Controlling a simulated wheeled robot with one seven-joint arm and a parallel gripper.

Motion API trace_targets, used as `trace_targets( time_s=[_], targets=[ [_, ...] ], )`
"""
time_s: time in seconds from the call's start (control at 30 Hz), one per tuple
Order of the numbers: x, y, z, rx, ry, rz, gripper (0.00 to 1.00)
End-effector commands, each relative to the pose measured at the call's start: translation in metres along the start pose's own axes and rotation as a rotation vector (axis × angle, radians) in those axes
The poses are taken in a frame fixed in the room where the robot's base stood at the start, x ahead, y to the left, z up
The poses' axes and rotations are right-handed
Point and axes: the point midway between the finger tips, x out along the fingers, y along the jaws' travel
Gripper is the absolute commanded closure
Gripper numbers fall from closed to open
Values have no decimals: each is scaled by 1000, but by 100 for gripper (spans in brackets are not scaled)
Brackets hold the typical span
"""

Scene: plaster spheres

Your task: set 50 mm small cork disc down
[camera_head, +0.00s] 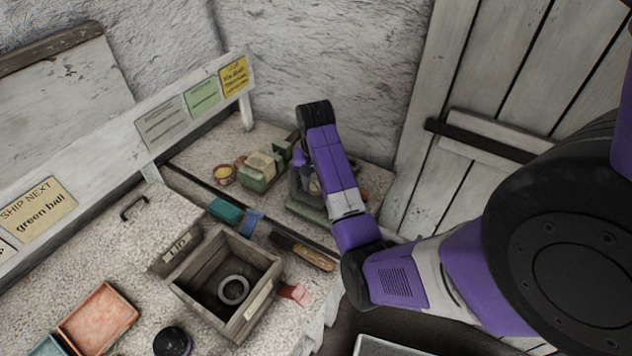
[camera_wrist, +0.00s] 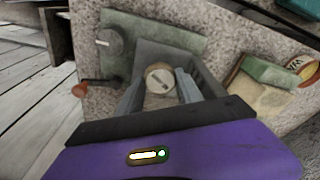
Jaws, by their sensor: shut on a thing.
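The small cork disc (camera_wrist: 160,78) shows in the wrist view as a round, pale tan face with a dark mark across it. My gripper (camera_wrist: 161,80) is shut on the disc, one grey finger on each side. Below and around it is a grey-green piece of equipment (camera_wrist: 115,62) with a dark ridged side; I cannot tell whether the disc touches it. In the head view my gripper is at the back right of the bench, and my own arm hides much of it.
An open wooden box (camera_head: 255,311) with a grey ring (camera_head: 233,290) inside stands at mid-bench. A brush (camera_head: 304,251), a teal block (camera_head: 225,210) and green-and-cream boxes (camera_head: 258,171) lie nearby. A pinkish tray (camera_head: 97,318) is at front left. A plank door is at right.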

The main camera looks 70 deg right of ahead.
Motion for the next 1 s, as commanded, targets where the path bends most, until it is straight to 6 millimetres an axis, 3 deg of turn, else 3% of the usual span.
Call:
trace_targets(
  time_s=[0.77, 0.8, 0.9, 1.0],
  targets=[
    [6, 0, 1, 0, 0, 0, 94],
    [6, 0, 1, 0, 1, 0, 49],
    [6, 0, 1, 0, 0, 0, 32],
    [6, 0, 1, -1, 1, -1, 32]
  ],
)
